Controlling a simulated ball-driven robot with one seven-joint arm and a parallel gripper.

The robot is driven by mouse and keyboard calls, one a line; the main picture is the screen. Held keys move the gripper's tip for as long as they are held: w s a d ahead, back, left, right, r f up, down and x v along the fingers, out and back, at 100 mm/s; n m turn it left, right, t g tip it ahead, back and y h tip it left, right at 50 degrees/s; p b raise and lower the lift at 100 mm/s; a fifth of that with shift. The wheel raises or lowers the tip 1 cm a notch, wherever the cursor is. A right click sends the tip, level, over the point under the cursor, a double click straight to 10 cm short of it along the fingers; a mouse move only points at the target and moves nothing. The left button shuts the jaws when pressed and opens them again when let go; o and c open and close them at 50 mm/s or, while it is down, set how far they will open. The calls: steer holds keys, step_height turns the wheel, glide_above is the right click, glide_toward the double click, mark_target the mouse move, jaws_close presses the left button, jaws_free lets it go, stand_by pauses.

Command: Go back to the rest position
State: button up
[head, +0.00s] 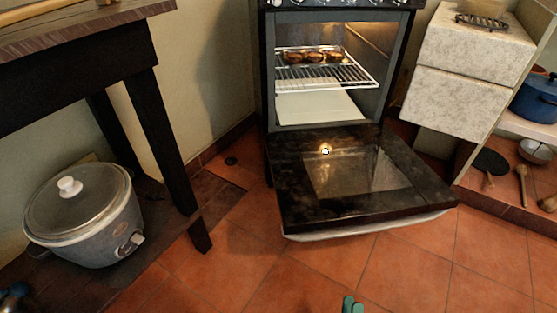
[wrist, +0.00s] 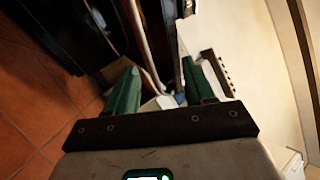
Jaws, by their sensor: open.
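Inside, a tray of several brown food pieces (head: 312,56) rests on a wire rack (head: 350,77). The rest of my arm is hidden in the head view.
A dark table (head: 80,50) stands at the left, with a lidded grey cooker (head: 85,215) below it. Pale stone blocks (head: 460,100) and a shelf with a blue pot (head: 537,98) are at the right. Tiled floor (head: 400,275) is clear in front of the oven door.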

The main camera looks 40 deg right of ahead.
steer(key=w+a+r+n+g+y+p, duration=0.1)
steer(key=w+a+n+g+y+p, duration=0.1)
steer(key=w+a+n+y, duration=0.55)
steer(key=w+a+r+n+g+y+p, duration=0.1)
steer(key=w+a+n+g+y, duration=0.15)
steer(key=w+n+y, duration=0.95)
steer(key=s+d+r+n+g+h+p, duration=0.1)
steer(key=s+d+r+n+g, duration=0.2)
steer(key=s, duration=0.4)
steer(key=s+d+r+n+g+p, duration=0.1)
steer(key=s+r+n+g, duration=0.3)
steer(key=s, duration=0.3)
steer(key=s+d+r+n+g+h, duration=0.1)
steer(key=s+d+r+n+g, duration=0.15)
steer(key=s+r+g, duration=0.35)
step_height(320, 180, up, 37)
steer(key=a+t+p, duration=0.1)
steer(key=t+p, duration=0.1)
steer(key=p, duration=3.6)
steer(key=shift+s, duration=0.35)
